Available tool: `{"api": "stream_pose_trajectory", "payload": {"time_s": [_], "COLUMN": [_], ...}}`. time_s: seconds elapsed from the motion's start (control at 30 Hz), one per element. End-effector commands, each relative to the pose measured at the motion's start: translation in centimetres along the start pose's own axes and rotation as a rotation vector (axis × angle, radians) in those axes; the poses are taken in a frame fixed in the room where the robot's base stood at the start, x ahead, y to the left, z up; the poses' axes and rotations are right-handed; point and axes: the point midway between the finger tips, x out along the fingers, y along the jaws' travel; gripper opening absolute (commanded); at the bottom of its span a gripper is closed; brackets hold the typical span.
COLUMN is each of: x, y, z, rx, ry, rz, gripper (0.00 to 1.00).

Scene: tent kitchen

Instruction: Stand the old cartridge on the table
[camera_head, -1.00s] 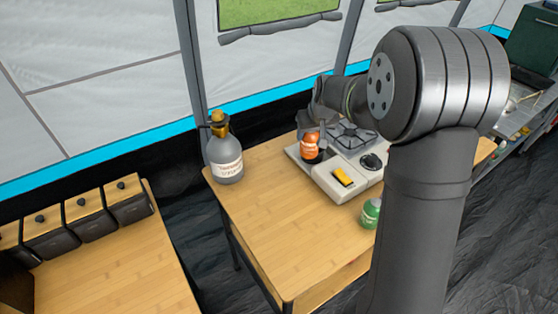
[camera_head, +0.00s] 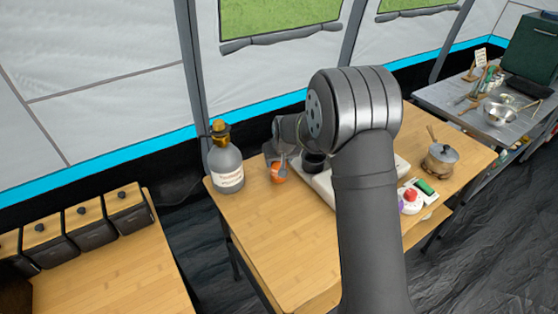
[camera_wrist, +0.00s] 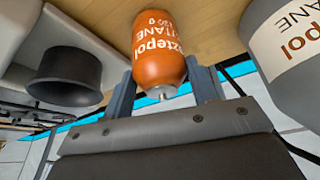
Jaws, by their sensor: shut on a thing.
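The old cartridge, an orange can with white lettering, shows small in the head view (camera_head: 278,173), partly covered by my gripper (camera_head: 276,160). It is large in the wrist view (camera_wrist: 158,50), where my gripper (camera_wrist: 165,85) is shut on it, one finger on each side. Its metal nozzle points toward my palm, and the can looks roughly upright. It is over the bare table top (camera_head: 255,235), between the grey bottle and the white stove.
The grey butane bottle (camera_head: 226,165) stands close to the left; it also shows in the wrist view (camera_wrist: 290,60). The white stove (camera_head: 322,185) is to the right, partly behind my arm. The table's front left is clear.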

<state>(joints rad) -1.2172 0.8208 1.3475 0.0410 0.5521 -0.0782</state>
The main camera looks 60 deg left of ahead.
Motion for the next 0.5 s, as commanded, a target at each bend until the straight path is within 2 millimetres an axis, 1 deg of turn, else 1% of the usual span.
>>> {"api": "stream_pose_trajectory", "payload": {"time_s": [0.17, 0.3, 0.33, 0.43, 0.5], "x": [-0.11, 0.17, 0.22, 0.19, 0.18], "y": [0.02, 0.02, 0.02, 0.02, 0.02], "z": [-0.11, 0.03, 0.08, 0.06, 0.06], "rx": [0.0, 0.0, 0.0, 0.0, 0.0], "ry": [0.003, 0.002, 0.001, 0.001, 0.001], "rz": [0.0, 0.0, 0.0, 0.0, 0.0], "gripper": [0.25, 0.25, 0.55, 0.75, 0.75]}}
